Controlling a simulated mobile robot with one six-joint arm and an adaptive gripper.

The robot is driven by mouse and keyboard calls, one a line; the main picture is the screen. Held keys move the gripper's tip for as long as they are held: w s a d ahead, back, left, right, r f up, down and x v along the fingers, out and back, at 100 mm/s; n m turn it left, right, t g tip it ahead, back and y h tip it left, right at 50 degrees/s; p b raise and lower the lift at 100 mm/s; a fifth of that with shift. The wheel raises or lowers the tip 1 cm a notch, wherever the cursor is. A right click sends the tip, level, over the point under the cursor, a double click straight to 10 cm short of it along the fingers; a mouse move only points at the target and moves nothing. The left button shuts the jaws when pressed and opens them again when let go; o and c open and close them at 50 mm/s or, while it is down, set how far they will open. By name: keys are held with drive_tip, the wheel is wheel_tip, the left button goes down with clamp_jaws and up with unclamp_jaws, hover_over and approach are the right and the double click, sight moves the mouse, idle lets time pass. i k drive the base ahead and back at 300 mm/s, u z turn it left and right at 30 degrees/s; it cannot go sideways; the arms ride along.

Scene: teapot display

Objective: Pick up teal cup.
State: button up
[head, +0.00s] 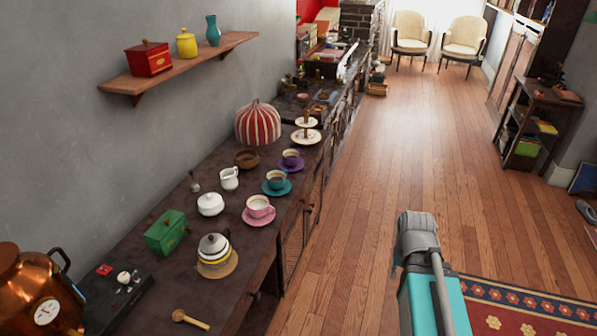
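The teal cup (275,179) stands upright on a teal saucer (287,189) near the front edge of the dark counter in the head view. Dark liquid seems to show inside it. A purple cup (291,157) on a purple saucer stands just behind it, and a pink cup (258,206) on a pink saucer stands nearer to me. Nothing covers the teal cup. A grey and teal part of my arm shows at the lower right, over the floor and well apart from the cup. The fingers of my gripper do not show.
A white creamer (229,178), a white sugar bowl (210,203), a striped teapot (214,249), a green box (166,232) and a red-striped tea cosy (258,123) share the counter (150,284). A wall shelf (180,64) hangs above. The wooden floor to the right is open.

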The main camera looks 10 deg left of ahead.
sight(276, 179)
drive_tip(key=u, duration=0.2)
drive_tip(key=i, duration=1.1)
drive_tip(key=u, duration=0.7)
